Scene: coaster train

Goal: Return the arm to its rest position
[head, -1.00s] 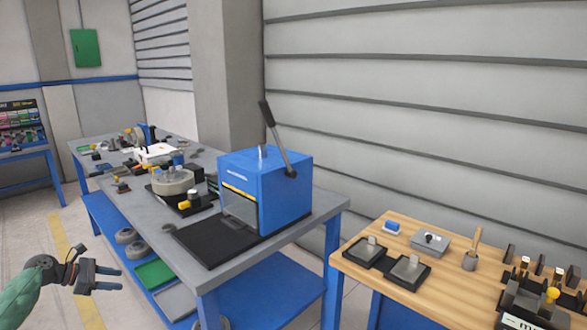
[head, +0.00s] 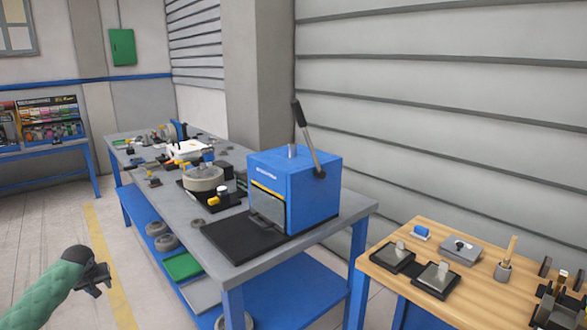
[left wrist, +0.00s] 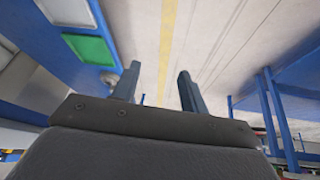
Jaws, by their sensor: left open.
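My left gripper (head: 97,279) hangs at the lower left of the head view, over the floor and left of the blue-framed workbench (head: 232,290). It is apart from the bench and empty. In the left wrist view its two fingers (left wrist: 157,88) are spread with only floor between them. My green-sleeved left arm reaches in from the lower left of the head view. My right gripper does not show.
A blue press (head: 295,190) with a raised lever stands on the bench. A wooden table (head: 400,290) with metal plates is at the right. The bench's lower shelf (head: 300,283) holds a green tray (head: 184,266). The floor (head: 50,235) at left is clear.

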